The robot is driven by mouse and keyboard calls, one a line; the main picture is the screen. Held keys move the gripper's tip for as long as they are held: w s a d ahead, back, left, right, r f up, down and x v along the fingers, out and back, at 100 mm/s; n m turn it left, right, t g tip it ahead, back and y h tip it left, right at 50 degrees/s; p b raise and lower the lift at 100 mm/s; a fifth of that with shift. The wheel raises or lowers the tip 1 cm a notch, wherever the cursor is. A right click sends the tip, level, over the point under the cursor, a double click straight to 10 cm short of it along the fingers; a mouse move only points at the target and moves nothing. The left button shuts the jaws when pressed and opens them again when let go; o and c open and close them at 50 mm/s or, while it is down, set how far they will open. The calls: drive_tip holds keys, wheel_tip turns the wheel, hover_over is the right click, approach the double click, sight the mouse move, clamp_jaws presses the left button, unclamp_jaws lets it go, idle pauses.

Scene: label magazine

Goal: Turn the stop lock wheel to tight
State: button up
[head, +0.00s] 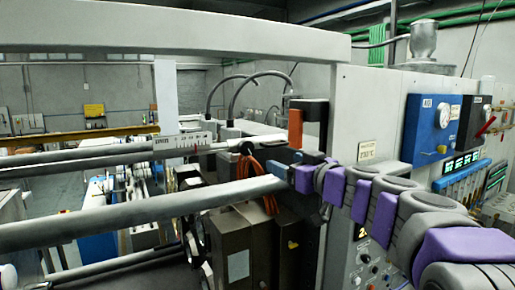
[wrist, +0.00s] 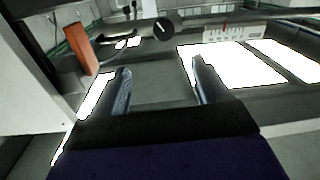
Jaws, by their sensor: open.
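A small dark round knob, seemingly the stop lock wheel (wrist: 164,28), shows in the wrist view beside a white scale with red marks (wrist: 232,31). In the head view a dark round part, likely the same wheel (head: 246,148), sits at the right end of the scale (head: 183,142). Any tight mark on it is too small to read. My gripper (wrist: 160,68) is open, with nothing between its two fingers. The wheel appears above the gap between the fingertips in the wrist view, apart from them. In the head view my arm reaches in from the right and the fingertips are hard to make out.
An orange-red block (wrist: 82,47) stands left of the wheel in the wrist view. In the head view, orange cables (head: 262,180) hang below the wheel and a thick grey bar (head: 130,212) crosses in front. A pale machine panel (head: 368,110) stands on the right.

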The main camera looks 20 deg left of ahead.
sight(248, 149)
drive_tip(key=p+x, duration=0.2)
drive_tip(key=x, duration=0.3)
drive_tip(key=p+x, duration=0.3)
drive_tip(key=x, duration=0.3)
drive_tip(key=p+x, duration=0.2)
drive_tip(key=x, duration=0.4)
drive_tip(key=shift+s+a+p, duration=0.3)
drive_tip(key=shift+a, duration=0.1)
drive_tip(key=shift+d, duration=0.1)
drive_tip(key=shift+d, duration=0.15)
drive_tip(key=shift+c, duration=0.7)
drive_tip(key=c, duration=0.9)
